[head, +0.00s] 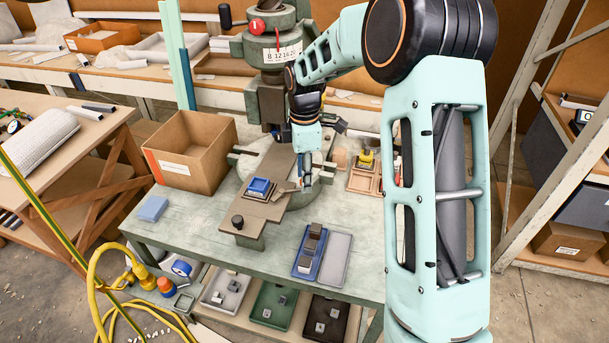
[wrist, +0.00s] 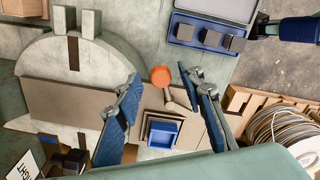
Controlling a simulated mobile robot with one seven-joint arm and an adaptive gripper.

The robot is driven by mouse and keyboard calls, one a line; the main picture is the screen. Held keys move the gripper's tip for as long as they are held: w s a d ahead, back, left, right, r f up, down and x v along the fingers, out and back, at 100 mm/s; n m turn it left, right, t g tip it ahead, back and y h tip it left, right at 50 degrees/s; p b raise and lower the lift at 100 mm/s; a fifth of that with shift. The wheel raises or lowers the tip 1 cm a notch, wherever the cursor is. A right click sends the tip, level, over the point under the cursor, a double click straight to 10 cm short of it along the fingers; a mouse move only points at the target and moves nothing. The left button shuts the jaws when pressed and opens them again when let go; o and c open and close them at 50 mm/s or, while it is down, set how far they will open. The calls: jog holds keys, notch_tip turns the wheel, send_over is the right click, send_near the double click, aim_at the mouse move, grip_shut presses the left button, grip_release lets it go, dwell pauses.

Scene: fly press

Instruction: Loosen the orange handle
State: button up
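The orange handle shows in the wrist view as a round orange knob (wrist: 161,76) on a short grey lever (wrist: 175,103), beside a small blue square tray (wrist: 163,132) on the press's brown plate (wrist: 70,103). My gripper (wrist: 165,84) is open, with blue-padded fingers on either side of the handle. I cannot tell whether either finger touches it. In the head view my gripper (head: 304,180) points down over the press table, just right of the blue tray (head: 260,187). The handle is not clearly visible there, being small and close to my gripper.
The fly press column (head: 272,60) rises behind my gripper. A cardboard box (head: 190,150) stands left on the green bench. A blue tray with dark blocks (head: 309,250) and an empty grey tray (head: 335,262) lie at the front. A black knob (head: 237,221) sits on the front plate.

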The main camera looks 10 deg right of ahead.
jog(key=shift+r, duration=0.1)
notch_tip(320, 180, up, 12)
dwell(0.5)
